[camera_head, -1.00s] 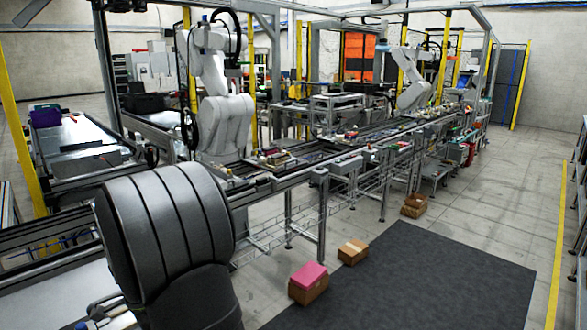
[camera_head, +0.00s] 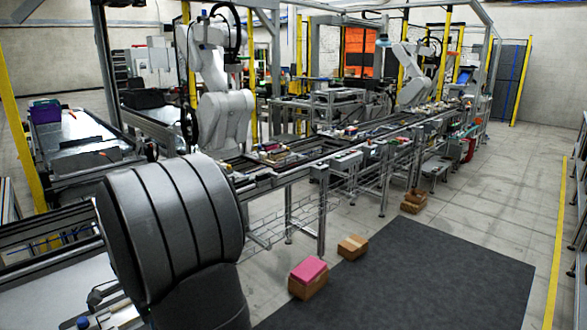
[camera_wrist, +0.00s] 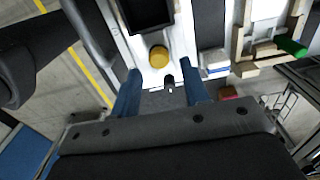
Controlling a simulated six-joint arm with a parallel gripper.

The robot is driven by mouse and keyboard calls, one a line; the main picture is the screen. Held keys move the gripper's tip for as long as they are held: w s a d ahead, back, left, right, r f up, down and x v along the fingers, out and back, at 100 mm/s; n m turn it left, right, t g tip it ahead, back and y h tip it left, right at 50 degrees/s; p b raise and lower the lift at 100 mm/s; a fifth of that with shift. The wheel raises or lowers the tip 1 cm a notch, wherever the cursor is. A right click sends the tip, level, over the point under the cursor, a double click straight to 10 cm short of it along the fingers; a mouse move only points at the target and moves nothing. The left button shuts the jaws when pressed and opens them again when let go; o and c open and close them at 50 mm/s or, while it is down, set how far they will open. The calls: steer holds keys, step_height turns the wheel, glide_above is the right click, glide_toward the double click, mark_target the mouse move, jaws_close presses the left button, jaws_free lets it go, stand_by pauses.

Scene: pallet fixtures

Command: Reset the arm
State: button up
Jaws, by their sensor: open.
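My gripper (camera_wrist: 162,84) shows in the wrist view with its two blue fingers spread apart and nothing between them. Beyond the fingertips, a round yellow thing (camera_wrist: 159,56) lies on a white surface. I cannot tell how far below the fingers it is. In the head view my dark grey arm link fills the lower left, and my gripper is not visible there.
A long conveyor line (camera_head: 290,172) runs from left to far right, with a white robot (camera_head: 222,110) beside it. A pink-topped box (camera_head: 308,278) and a cardboard box (camera_head: 352,247) stand by a dark mat (camera_head: 420,285). The floor at right is clear.

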step_height(320, 180, up, 3)
steer(key=shift+f, duration=0.2)
step_height(320, 180, down, 7)
steer(key=shift+f, duration=0.2)
steer(key=shift+w+d+f, duration=0.15)
steer(key=shift+w+d, duration=0.8)
steer(key=shift+d, duration=0.05)
step_height(320, 180, up, 15)
steer(key=n, duration=0.9)
steer(key=shift+a+n, duration=0.3)
steer(key=shift+n, duration=0.1)
steer(key=shift+s, duration=0.1)
